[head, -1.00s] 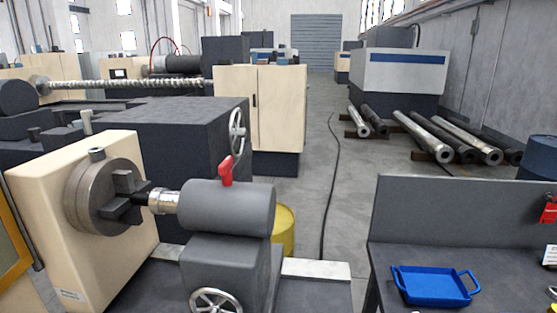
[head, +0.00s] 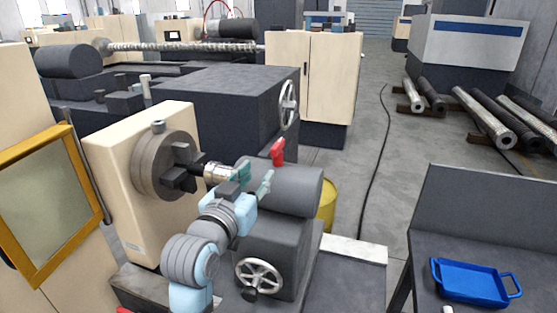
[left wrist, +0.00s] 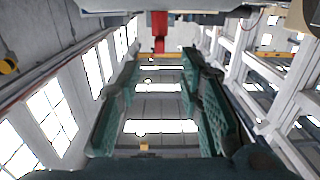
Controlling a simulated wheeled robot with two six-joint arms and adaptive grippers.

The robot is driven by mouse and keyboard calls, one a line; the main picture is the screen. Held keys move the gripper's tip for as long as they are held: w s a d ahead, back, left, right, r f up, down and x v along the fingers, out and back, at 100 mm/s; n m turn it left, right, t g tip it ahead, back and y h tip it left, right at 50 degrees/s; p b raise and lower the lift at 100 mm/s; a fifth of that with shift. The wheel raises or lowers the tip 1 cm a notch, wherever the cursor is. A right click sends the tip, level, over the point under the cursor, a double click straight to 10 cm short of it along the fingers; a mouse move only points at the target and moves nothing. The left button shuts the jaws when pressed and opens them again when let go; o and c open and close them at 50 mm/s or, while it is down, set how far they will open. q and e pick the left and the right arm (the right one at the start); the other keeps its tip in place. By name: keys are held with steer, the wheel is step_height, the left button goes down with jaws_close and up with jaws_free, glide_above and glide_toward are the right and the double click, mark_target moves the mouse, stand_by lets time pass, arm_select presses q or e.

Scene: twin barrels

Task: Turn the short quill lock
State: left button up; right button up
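The short quill lock (head: 277,152) is a small red lever on top of the grey tailstock barrel (head: 297,190), standing up and leaning slightly. It also shows in the left wrist view, as a red upright shape (left wrist: 158,32) at the top middle. My left gripper (head: 255,177) is in front of the barrel, to the left of and below the red lever in the head view. Its two teal fingers are apart with nothing between them; in the left wrist view the fingertips (left wrist: 162,58) point toward the lever. My right gripper is not in view.
The silver quill (head: 218,173) meets the chuck (head: 165,165) left of the barrel. A handwheel (head: 260,278) sits on the tailstock's front. A second handwheel (head: 288,104) is on the machine behind. A bench with a blue tray (head: 474,284) stands at right.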

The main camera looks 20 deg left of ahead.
mark_target(278, 143)
arm_select(q)
steer(key=w, duration=0.4)
steer(key=w+p, duration=0.1)
steer(key=w, duration=0.4)
steer(key=w+d+r, duration=0.1)
steer(key=w, duration=0.4)
steer(key=shift+r+p, duration=0.1)
steer(key=shift+p, duration=0.2)
jaws_close()
